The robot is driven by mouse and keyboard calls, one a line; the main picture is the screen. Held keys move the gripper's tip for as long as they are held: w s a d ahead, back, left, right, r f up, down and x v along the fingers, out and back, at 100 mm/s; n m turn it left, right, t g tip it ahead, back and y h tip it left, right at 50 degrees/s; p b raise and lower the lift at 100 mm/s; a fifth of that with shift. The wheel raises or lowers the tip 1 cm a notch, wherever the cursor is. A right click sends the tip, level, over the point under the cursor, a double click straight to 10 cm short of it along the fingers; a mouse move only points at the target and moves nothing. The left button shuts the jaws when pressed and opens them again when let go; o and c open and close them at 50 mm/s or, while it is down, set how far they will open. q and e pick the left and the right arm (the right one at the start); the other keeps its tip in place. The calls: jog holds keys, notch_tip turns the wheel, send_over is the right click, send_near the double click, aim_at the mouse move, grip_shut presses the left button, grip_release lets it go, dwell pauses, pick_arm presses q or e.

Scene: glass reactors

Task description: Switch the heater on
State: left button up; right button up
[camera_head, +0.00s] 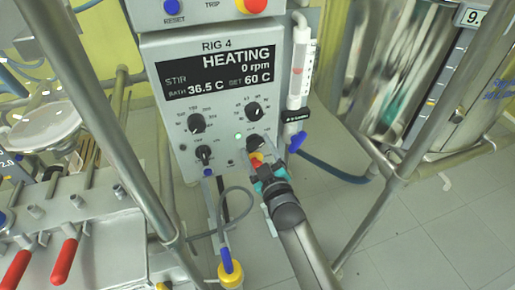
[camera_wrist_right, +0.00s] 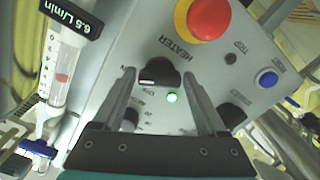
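The rig 4 control box (camera_head: 180,135) stands in the middle of the head view. Its display (camera_head: 215,75) reads HEATING, 0 rpm, bath 36.5 C, set 60 C. The black heater knob (camera_head: 256,141) is low on the right of its face. In the right wrist view the knob (camera_wrist_right: 158,72) is next to the HEATER label. A green lamp (camera_wrist_right: 172,97) beside it is lit. My right gripper (camera_wrist_right: 160,78) is open, with a fingertip on each side of the knob and visible gaps. Contact cannot be told. My left gripper is out of view.
A red stop button on a yellow base (camera_wrist_right: 208,18) is close to the knob, with a blue reset button (camera_wrist_right: 267,78) farther off. A flowmeter tube (camera_head: 298,75) runs along the box's right side. Metal frame poles (camera_head: 405,135) and a blue hose (camera_head: 335,172) are nearby.

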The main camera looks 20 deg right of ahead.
jog(key=shift+o, duration=1.4)
jog(key=shift+s, duration=0.15)
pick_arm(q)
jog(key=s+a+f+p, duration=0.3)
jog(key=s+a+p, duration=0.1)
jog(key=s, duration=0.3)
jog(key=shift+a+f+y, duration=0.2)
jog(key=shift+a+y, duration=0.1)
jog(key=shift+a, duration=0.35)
pick_arm(e)
jog(key=s, duration=1.5)
jog(key=shift+d, duration=0.25)
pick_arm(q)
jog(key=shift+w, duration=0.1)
